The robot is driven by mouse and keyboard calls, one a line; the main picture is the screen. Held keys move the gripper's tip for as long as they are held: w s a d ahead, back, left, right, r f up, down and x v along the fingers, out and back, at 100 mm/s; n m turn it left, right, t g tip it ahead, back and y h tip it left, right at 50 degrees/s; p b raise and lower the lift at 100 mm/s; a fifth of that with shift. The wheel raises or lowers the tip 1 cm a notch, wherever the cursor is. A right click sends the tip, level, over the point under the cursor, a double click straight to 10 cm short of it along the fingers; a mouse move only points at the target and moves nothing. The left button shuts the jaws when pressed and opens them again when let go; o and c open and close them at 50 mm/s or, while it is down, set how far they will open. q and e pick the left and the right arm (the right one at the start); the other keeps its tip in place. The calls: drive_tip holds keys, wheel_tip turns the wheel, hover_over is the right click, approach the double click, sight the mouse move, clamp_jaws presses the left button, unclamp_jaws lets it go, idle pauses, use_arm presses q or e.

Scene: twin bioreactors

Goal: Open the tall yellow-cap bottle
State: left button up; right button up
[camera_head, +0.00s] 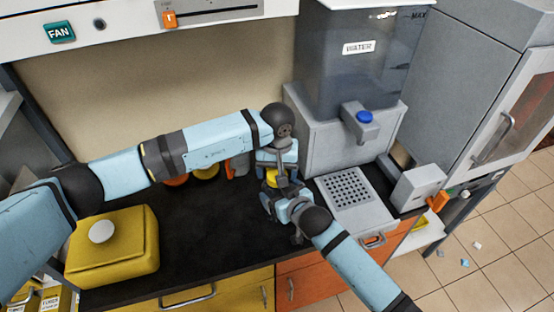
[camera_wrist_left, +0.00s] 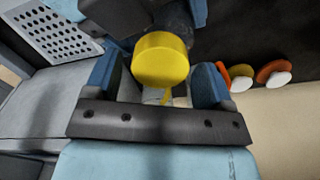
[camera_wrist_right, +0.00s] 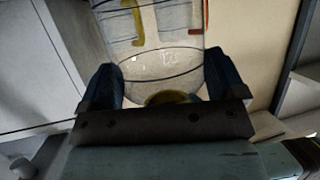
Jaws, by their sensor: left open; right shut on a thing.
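The tall bottle's yellow cap (camera_head: 272,177) shows between my two grippers above the counter. In the left wrist view the yellow cap (camera_wrist_left: 160,60) sits between the fingers of my left gripper (camera_wrist_left: 165,85), which is open with gaps at its sides. In the head view the left gripper (camera_head: 279,166) points down from above the cap. My right gripper (camera_head: 275,200) is shut on the bottle below the cap. In the right wrist view the clear bottle body (camera_wrist_right: 165,65) lies between the fingers of the right gripper (camera_wrist_right: 162,88). Most of the bottle is hidden by my grippers in the head view.
A water dispenser (camera_head: 349,130) with a perforated drip tray (camera_head: 350,186) stands just right of the grippers. Orange and yellow capped items (camera_head: 205,173) stand behind my left arm. A yellow box (camera_head: 113,252) is at the left. The black counter (camera_head: 205,225) is clear in the middle.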

use_arm(q)
drive_tip(key=shift+f, duration=0.6)
drive_tip(key=c, duration=0.9)
drive_tip(key=n, duration=0.6)
drive_tip(key=shift+c, duration=0.3)
drive_tip(key=n, duration=0.7)
